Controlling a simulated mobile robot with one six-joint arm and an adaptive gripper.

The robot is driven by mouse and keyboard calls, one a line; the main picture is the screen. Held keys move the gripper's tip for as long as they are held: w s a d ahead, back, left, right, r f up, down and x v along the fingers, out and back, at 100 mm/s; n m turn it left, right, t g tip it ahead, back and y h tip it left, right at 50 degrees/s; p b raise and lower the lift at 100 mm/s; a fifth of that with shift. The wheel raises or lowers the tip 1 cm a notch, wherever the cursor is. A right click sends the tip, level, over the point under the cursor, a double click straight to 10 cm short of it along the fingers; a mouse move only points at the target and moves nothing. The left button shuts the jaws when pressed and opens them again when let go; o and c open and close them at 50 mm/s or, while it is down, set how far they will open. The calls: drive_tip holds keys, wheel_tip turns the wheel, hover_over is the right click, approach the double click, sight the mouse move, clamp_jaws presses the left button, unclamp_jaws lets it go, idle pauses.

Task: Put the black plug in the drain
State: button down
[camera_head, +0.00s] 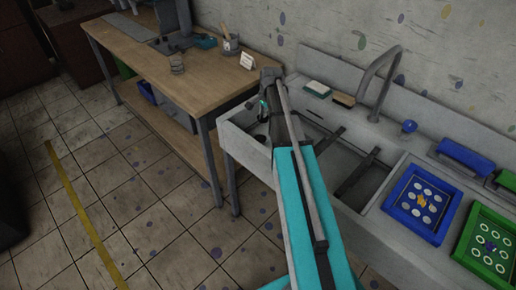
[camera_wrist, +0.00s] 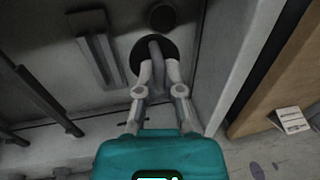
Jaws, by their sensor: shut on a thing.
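In the wrist view, the black plug (camera_wrist: 138,60) is a dark disc with a grey upright handle. My gripper (camera_wrist: 158,82) is shut on that handle, with a finger on each side. A smaller dark round spot (camera_wrist: 163,17), which looks like the drain, shows just beyond the plug. I cannot tell how high the plug is above the basin floor. In the head view, my gripper (camera_head: 264,108) is over the left end of the grey sink (camera_head: 238,150). My arm hides part of the basin there.
A tap (camera_head: 383,85) rises behind the sink, with a sponge (camera_head: 317,89) and a brush (camera_head: 343,99) on the back ledge. Dark bars cross the basin. A blue tray (camera_head: 408,226) and a green tray (camera_head: 468,258) are at right. A wooden table (camera_head: 185,92) stands left.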

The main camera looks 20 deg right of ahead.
drive_tip(key=w+d+f+b, duration=0.1)
drive_tip(key=w+f+b, duration=0.4)
drive_tip(key=f+b, duration=0.1)
drive_tip(key=shift+w+d+f, duration=0.25)
drive_tip(key=shift+d+f, duration=0.05)
drive_tip(key=shift+f, duration=0.35)
drive_tip(key=shift+f, duration=0.1)
wheel_tip(320, 180, down, 6)
drive_tip(key=b, duration=0.6)
drive_tip(key=shift+f+b, duration=1.9)
drive_tip(key=shift+b, duration=0.1)
drive_tip(key=shift+f, duration=0.15)
drive_tip(key=c, duration=0.8)
unclamp_jaws()
drive_tip(key=shift+r, duration=0.2)
drive_tip(key=r+p, duration=0.4)
drive_tip(key=s+r+p, duration=0.1)
drive_tip(key=r+p, duration=0.2)
drive_tip(key=p, duration=0.1)
drive_tip(key=s+r+p, duration=0.1)
drive_tip(key=r+p, duration=0.2)
drive_tip(key=r, duration=0.1)
drive_tip(key=shift+s+d+r+p, duration=0.15)
drive_tip(key=shift+d+r+p, duration=0.2)
drive_tip(key=shift+d+p, duration=0.05)
